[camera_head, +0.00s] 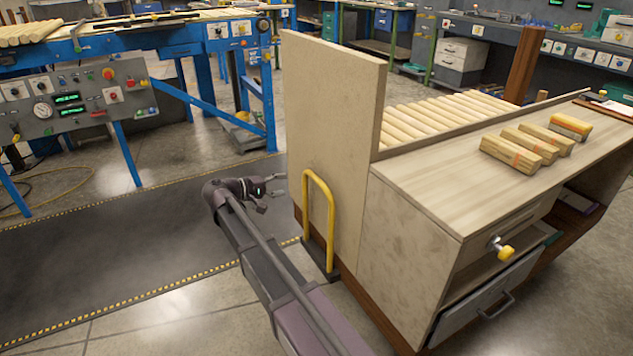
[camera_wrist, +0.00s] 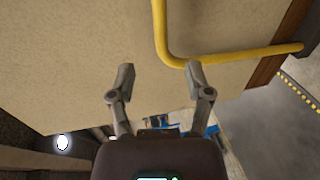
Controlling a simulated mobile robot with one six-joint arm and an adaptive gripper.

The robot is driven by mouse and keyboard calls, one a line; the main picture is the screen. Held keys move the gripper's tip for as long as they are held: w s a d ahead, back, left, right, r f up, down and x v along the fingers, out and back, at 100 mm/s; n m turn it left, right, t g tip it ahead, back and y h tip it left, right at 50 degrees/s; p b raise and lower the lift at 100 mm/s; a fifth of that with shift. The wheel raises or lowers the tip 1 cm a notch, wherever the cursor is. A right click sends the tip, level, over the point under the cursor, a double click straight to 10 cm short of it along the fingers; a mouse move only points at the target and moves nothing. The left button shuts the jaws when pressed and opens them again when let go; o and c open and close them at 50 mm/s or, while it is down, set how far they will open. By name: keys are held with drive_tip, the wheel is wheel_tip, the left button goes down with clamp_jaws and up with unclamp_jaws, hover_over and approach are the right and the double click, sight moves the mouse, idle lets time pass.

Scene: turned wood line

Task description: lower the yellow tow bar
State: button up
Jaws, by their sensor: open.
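The yellow tow bar (camera_head: 331,215) is a U-shaped tube standing upright against the end panel of the wooden bench, its feet near a dark base plate at the floor. My gripper (camera_head: 275,190) is to the left of the bar in the head view, apart from it. In the wrist view, the yellow tow bar (camera_wrist: 235,57) crosses the upper right with a bend near the right fingertip. My gripper (camera_wrist: 160,78) is open there with nothing between its fingers. The right fingertip appears close to the bar; whether they touch cannot be told.
The wooden bench (camera_head: 410,245) has a tall end panel (camera_head: 330,125), wooden blocks (camera_head: 520,150) on top and a partly open drawer (camera_head: 490,305). A control panel (camera_head: 75,100) stands on blue legs at left. Dark floor matting (camera_head: 130,245) with yellow-striped edges lies clear.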

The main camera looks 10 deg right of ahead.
sight(315, 181)
drive_tip(key=b+x, duration=0.2)
drive_tip(key=x, duration=1)
drive_tip(key=shift+w+d+f, duration=0.1)
drive_tip(key=shift+d, duration=0.25)
clamp_jaws()
